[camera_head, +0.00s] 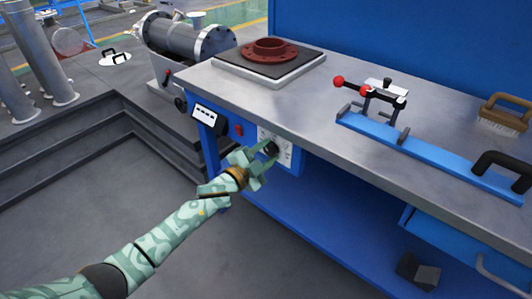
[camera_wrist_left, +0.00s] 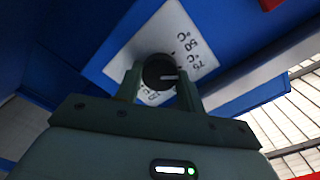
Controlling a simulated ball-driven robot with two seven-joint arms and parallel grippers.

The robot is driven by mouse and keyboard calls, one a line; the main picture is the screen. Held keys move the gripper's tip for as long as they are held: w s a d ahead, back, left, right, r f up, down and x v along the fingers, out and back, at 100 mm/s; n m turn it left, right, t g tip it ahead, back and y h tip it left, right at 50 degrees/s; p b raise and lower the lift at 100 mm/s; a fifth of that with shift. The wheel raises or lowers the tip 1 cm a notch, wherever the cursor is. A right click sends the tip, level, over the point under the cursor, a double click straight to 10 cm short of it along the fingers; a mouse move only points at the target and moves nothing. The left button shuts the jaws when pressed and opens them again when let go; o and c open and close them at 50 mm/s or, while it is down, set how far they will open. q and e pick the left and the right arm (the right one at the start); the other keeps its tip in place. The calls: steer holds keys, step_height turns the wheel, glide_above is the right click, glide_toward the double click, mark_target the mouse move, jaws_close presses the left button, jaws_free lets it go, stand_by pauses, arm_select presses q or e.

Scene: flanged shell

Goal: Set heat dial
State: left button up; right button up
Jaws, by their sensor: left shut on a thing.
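The heat dial (camera_head: 271,149) is a black round knob on a white plate (camera_head: 287,156) on the blue front panel of the workbench. In the left wrist view the dial (camera_wrist_left: 158,72) has a white pointer line aimed to the right. The plate (camera_wrist_left: 190,35) there carries printed temperature marks; one reads 75°C and another, less clear, ends in °C. My left gripper (camera_head: 266,157) reaches the panel from the front. In the left wrist view its fingers (camera_wrist_left: 159,84) stand on both sides of the dial and are shut on it. My right gripper is not in view.
A display box (camera_head: 208,114) and a red switch (camera_head: 238,129) sit left of the plate. On the bench are a brown-red flange (camera_head: 269,51) on a square plate, a blue rail with a clamp (camera_head: 430,155), and a brush (camera_head: 503,116). A blue drawer (camera_head: 470,250) is below right.

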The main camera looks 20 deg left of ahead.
arm_select(q)
steer(key=shift+f, duration=0.15)
steer(key=o, duration=1)
steer(key=shift+c, duration=0.2)
steer(key=shift+s, duration=0.1)
steer(key=shift+s+a, duration=0.15)
steer(key=shift+s, duration=0.15)
steer(key=p+v, duration=0.5)
steer(key=v, duration=1)
steer(key=shift+s+p, duration=0.25)
steer(key=shift+p, duration=0.1)
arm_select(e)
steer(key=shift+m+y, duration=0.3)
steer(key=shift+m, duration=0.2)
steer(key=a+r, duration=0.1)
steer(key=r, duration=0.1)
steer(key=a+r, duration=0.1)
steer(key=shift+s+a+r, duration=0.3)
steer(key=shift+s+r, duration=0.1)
arm_select(q)
steer(key=shift+a, duration=0.15)
